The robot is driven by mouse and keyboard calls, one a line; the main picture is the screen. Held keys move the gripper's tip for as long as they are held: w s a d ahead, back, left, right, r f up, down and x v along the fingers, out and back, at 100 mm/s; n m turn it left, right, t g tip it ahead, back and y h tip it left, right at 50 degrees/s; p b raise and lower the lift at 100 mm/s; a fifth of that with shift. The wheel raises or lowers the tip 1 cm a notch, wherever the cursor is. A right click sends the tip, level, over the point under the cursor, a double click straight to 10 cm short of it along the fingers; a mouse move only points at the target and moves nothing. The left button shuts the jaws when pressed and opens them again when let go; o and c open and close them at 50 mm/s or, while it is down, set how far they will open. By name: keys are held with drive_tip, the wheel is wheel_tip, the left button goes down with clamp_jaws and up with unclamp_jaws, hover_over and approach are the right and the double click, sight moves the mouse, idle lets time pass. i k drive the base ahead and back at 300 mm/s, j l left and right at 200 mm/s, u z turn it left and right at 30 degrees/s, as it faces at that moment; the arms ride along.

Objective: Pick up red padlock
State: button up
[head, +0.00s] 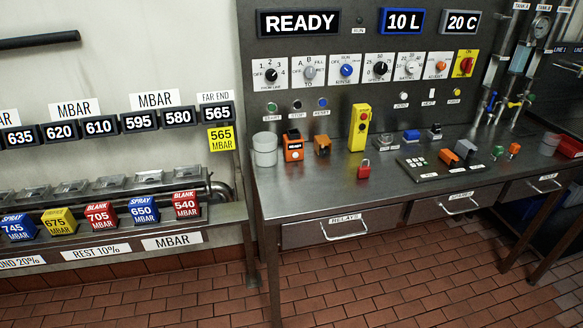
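The red padlock (364,170) stands upright near the front edge of the steel bench (330,196) in the head view. Its shackle points up. It sits just in front of and slightly right of a tall yellow pendant (359,128) with red buttons, and the two look apart. Nothing covers the padlock from this view. My gripper is not in view.
Left of the padlock are an orange device (292,146), a small brown-orange block (322,145) and a grey cup (265,149). To its right is a dark panel (431,164) with white buttons. A drawer (343,229) is under the bench; red tiled floor lies in front.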

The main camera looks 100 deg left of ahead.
sight(363, 171)
drive_tip(key=u, duration=2.8)
drive_tip(key=i+l, duration=0.2)
drive_tip(key=i, duration=0.25)
drive_tip(key=i+l+u, duration=0.1)
drive_tip(key=i, duration=0.4)
drive_tip(key=i+l, duration=0.3)
drive_tip(key=i, duration=0.15)
drive_tip(key=i+l+u, duration=0.1)
drive_tip(key=i, duration=0.35)
drive_tip(key=i+l, duration=0.35)
drive_tip(key=i+u, duration=0.05)
drive_tip(key=i, duration=0.05)
